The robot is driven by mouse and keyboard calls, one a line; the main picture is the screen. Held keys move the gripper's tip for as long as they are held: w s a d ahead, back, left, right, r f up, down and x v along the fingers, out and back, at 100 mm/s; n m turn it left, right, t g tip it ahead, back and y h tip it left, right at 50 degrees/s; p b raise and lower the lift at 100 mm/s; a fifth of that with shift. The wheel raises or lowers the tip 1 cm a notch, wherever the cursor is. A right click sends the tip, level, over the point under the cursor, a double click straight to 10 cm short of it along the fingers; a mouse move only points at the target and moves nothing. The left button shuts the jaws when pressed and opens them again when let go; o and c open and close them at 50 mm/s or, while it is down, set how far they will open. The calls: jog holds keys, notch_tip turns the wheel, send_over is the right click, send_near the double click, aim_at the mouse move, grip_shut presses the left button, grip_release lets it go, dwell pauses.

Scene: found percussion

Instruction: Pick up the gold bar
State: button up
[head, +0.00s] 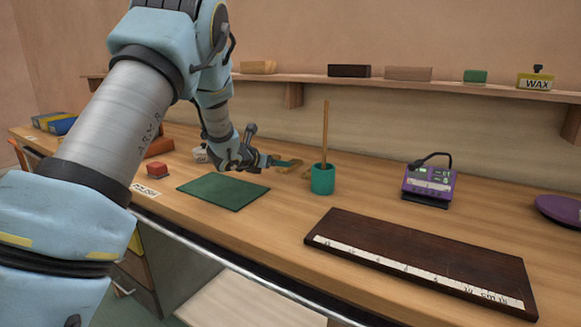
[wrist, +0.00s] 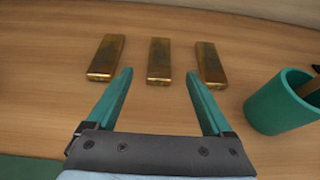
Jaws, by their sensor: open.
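Three gold bars lie side by side on the wooden bench in the wrist view: a left bar (wrist: 106,57), a middle bar (wrist: 159,61) and a right bar (wrist: 209,64). They look alike, with brownish tarnish. My gripper (wrist: 159,76) is open and empty. Its two teal fingers point toward the bars, with the middle bar's near end between the fingertip lines. I cannot tell how high the fingers are above the bench. In the head view my gripper (head: 282,163) is over the back of the bench, and the bars are mostly hidden or too small there.
A teal cup (wrist: 280,102) with a stick stands close to the right of my gripper; the cup (head: 322,180) also shows in the head view. A green mat (head: 223,191) lies in front. A dark ruled board (head: 420,262) and purple device (head: 428,183) are right. A shelf (head: 420,83) runs behind.

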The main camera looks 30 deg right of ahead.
aim_at(295, 162)
jog(key=shift+p+x, duration=1.65)
jog(key=shift+x, duration=2.55)
grip_shut()
jog(key=shift+r, duration=0.15)
